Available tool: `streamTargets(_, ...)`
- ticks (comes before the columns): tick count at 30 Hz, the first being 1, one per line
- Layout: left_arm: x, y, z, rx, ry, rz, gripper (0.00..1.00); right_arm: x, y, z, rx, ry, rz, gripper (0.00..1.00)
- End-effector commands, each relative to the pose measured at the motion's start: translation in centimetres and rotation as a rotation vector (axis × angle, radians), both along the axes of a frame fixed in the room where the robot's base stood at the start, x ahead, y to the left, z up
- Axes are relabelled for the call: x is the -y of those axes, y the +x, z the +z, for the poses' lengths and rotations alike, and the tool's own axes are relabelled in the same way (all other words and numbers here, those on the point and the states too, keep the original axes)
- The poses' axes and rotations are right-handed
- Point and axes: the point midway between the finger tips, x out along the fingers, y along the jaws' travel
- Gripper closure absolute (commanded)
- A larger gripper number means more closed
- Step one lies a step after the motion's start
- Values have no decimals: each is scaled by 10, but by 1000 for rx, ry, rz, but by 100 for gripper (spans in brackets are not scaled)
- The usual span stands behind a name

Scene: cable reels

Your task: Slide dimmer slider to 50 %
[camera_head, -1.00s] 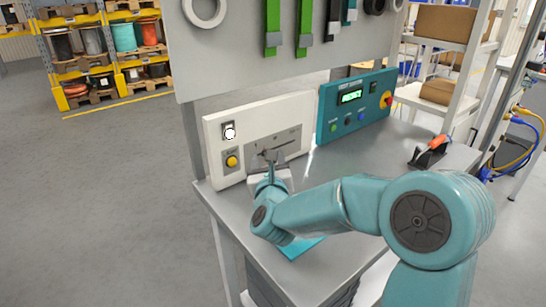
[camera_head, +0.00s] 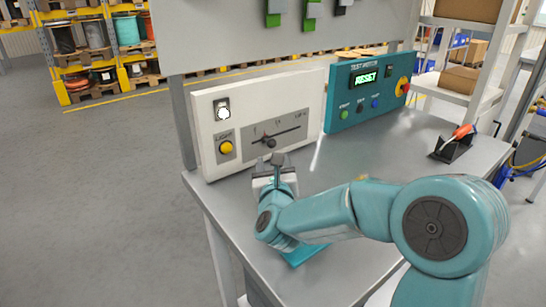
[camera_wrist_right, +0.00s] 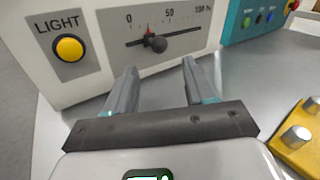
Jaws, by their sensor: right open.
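My right gripper (camera_head: 276,164) is in front of and below the plate, apart from the knob. In the wrist view its two fingers (camera_wrist_right: 158,72) are spread, with nothing between them. My left gripper is not in view.
A yellow LIGHT button (camera_head: 226,147) and a switch (camera_head: 222,109) are left of the slider on the white panel (camera_head: 207,164). A teal test motor box (camera_head: 360,90) stands to the right. A holder with an orange-handled tool (camera_head: 455,143) is on the grey table (camera_head: 390,155).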

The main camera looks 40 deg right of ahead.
Motion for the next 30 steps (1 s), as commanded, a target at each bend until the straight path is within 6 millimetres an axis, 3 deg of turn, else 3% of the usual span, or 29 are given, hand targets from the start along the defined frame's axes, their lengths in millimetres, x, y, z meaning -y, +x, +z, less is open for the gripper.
streamTargets(15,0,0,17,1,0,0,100,48,55,0,-1,-1,-1,46)
streamTargets(25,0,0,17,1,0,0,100,52,60,-1,0,0,0,46)
streamTargets(26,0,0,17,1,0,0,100,52,60,-1,0,0,0,52)
streamTargets(30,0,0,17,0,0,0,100,52,60,-1,1,-1,0,98)
